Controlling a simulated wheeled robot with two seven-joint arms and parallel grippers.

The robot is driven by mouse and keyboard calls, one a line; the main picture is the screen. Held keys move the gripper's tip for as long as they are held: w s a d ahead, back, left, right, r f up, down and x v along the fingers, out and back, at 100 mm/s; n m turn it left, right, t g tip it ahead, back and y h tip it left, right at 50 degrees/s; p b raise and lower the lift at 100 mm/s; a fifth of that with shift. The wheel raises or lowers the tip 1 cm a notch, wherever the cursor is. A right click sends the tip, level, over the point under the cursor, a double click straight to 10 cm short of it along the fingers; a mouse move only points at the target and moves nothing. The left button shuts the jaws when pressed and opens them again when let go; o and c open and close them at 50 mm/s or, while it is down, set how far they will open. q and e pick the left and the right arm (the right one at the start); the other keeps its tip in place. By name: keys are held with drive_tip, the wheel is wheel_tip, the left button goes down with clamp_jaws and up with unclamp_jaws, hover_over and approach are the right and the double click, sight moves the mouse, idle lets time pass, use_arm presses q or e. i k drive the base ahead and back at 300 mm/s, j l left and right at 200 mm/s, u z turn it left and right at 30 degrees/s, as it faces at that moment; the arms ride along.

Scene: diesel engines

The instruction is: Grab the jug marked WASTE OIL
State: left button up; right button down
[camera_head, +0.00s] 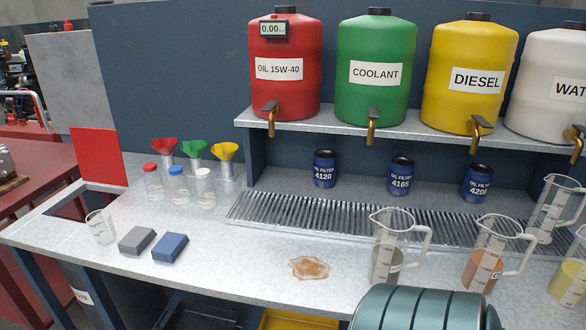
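Several clear measuring jugs with handles stand on the right part of the bench. One jug (386,250) in front has a dull grey-brown content and a small label I cannot read. To its right a jug (484,258) holds orange-brown liquid; its label is also unreadable. A jug (553,212) farther back looks clear. A jug (569,279) at the right edge, partly cut off, holds yellow liquid. I cannot read WASTE OIL on any of them.
A shelf (340,125) carries red, green, yellow and white tanks with taps. Below are oil filters, a drain grate (300,220), funnels and capped bottles. A brown puddle (309,267) lies on the bench (230,250).

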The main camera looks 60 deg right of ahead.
sight(394, 226)
drive_tip(key=z, duration=2.25)
